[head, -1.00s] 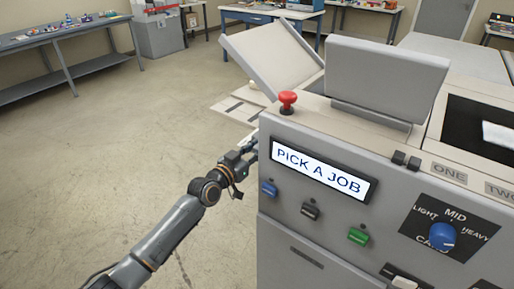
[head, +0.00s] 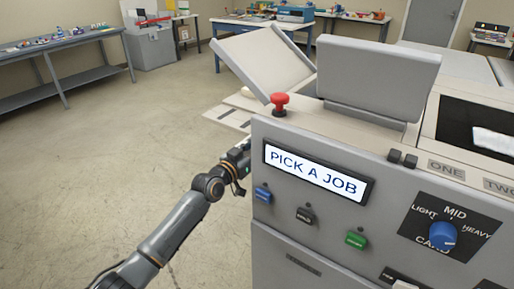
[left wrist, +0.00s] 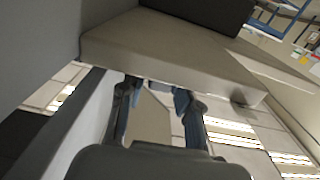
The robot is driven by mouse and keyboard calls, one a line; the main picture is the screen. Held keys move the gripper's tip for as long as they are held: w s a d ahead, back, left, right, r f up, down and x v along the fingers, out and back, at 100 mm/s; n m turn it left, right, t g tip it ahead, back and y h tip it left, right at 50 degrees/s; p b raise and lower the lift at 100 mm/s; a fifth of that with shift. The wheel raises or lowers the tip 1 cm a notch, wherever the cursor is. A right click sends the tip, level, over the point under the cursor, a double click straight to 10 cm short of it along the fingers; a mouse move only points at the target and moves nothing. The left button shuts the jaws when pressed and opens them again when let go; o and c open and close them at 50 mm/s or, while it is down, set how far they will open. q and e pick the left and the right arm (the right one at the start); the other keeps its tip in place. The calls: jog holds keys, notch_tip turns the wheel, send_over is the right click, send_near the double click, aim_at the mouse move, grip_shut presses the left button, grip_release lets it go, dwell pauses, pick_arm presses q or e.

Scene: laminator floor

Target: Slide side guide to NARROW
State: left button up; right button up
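The grey laminator (head: 300,235) stands at the right in the head view, with a lit screen (head: 318,172) reading "PICK A JOB". My left arm reaches to the machine's left side. My left gripper (head: 243,155) is partly hidden there behind the front panel's edge. In the left wrist view my left gripper (left wrist: 158,95) has its two fingers apart, just under a beige ledge (left wrist: 165,48) of the machine. I see nothing clearly held between them. I cannot pick out the side guide with certainty; no NARROW label is readable. My right gripper is not in view.
A red stop button (head: 280,103) stands on the machine's top left corner. Blue, dark and green buttons and a blue dial (head: 442,235) are on the front. A low pale tray with dark marks (head: 232,118) extends behind the left side. The floor at left is clear.

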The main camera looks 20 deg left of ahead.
pick_arm(q)
jog(key=shift+w+d, duration=0.1)
dwell(0.3)
jog(key=shift+s+f, duration=0.1)
jog(key=shift+s, duration=0.25)
jog(key=v, duration=1.1)
jog(key=shift+a, duration=0.2)
jog(key=shift+s, duration=0.15)
